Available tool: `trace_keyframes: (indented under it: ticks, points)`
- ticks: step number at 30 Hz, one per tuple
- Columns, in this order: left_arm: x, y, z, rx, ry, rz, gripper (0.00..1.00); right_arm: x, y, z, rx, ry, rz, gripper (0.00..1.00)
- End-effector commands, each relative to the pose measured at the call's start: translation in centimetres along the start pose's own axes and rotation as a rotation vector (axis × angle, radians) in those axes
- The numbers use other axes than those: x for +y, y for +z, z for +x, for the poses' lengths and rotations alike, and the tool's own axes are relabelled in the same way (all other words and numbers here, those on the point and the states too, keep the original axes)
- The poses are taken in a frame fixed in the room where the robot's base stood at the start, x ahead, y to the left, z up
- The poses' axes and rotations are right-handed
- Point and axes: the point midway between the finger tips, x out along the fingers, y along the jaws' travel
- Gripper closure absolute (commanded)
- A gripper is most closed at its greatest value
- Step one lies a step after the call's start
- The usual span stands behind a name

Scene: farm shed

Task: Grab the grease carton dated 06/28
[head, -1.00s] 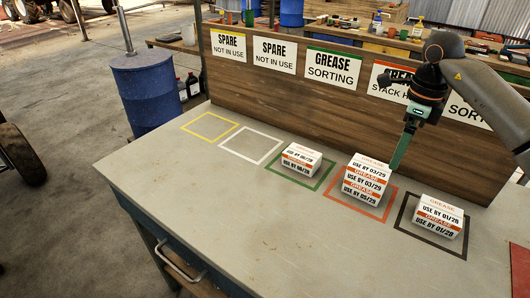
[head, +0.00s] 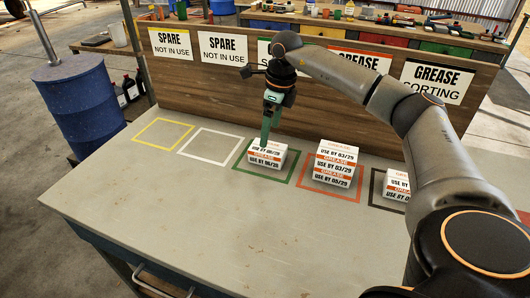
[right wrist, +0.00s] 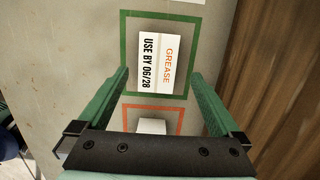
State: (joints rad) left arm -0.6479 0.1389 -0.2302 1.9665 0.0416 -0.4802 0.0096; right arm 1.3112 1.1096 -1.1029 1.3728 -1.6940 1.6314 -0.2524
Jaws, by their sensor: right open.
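The white and orange grease carton dated 06/28 (head: 265,162) sits in the green square on the bench. In the right wrist view its top (right wrist: 154,62) reads USE BY 06/28. My right gripper (head: 267,138) points down at it, fingers open. In the right wrist view the carton shows between the open fingers (right wrist: 159,76), with no visible grip on it. Part of the carton's top is hidden by the fingers in the head view. My left gripper is not in view.
A carton stack dated 03/29 and 05/29 (head: 335,168) stands in the red square, just right. Another carton pile (head: 397,187) in the dark square is partly hidden by my right arm. The yellow and white squares are empty. A wooden board (head: 225,100) with signs stands behind.

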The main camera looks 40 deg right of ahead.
Motion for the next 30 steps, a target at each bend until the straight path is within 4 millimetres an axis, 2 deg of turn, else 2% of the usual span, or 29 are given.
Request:
trace_keyframes:
  ticks: [1,8,16,26,30]
  points:
    - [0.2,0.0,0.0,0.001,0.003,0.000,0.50,0.0,0.0,0.8,0.002,0.001,0.000,0.00]
    - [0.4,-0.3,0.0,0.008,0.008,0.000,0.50,0.1,-0.1,2.6,0.002,0.000,-0.001,0.00]
    - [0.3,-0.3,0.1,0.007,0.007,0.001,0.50,0.4,-0.6,6.4,0.001,0.001,-0.001,0.00]
    - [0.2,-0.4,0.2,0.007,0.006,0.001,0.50,0.3,-0.5,7.0,-0.001,0.000,-0.001,0.00]
    - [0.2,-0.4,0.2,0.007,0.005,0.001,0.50,0.3,-0.5,7.0,-0.001,0.000,-0.002,0.16]
